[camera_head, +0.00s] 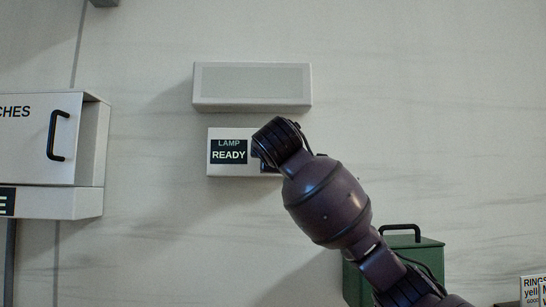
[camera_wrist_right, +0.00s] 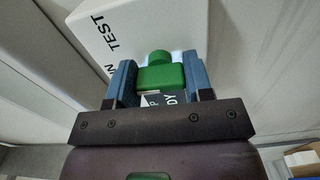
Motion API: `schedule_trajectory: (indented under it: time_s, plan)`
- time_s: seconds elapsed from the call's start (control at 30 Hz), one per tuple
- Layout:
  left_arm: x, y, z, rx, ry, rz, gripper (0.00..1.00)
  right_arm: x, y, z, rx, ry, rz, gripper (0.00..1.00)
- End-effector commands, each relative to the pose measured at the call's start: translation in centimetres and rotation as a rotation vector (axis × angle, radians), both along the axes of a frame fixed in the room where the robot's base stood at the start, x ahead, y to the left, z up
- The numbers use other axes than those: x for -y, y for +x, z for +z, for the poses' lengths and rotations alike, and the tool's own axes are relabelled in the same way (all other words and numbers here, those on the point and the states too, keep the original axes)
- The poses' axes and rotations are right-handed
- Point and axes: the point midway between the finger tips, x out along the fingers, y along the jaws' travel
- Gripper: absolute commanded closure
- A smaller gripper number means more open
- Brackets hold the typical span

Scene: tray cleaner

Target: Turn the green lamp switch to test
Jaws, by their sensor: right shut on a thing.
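The green lamp switch (camera_wrist_right: 160,75) shows in the right wrist view as a green block with a narrower rounded end pointing up the picture. My right gripper (camera_wrist_right: 160,82) is shut on it, one blue finger on each side. The white lamp box (camera_wrist_right: 170,22) carries the printed word TEST at upper left of the switch, and another word partly hidden by the left finger. In the head view, the lamp box (camera_head: 216,170) hangs on the wall with a dark display reading LAMP READY (camera_head: 229,152). My right arm hides the switch and fingers there. My left gripper is out of view.
A pale rectangular panel (camera_head: 252,104) is on the wall just above the lamp box. A white cabinet with a black handle (camera_head: 58,135) is at left. A green container (camera_head: 425,265) stands behind my right arm, with labelled boxes (camera_head: 533,292) at lower right.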

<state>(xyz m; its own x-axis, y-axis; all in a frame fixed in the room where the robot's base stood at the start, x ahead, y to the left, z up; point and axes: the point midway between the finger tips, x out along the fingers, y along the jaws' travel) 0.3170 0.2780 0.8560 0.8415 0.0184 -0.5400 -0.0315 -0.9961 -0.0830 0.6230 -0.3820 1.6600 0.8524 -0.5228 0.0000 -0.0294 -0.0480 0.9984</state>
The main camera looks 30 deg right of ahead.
Motion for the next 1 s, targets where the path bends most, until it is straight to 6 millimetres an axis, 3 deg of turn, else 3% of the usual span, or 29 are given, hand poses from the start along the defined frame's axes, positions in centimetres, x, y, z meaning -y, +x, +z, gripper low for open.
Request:
schedule_trajectory:
  time_s: [1.0]
  plan:
    - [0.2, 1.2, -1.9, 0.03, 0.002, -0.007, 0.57, -0.1, 0.1, -0.2, 0.432, 0.714, 0.002, 0.77]
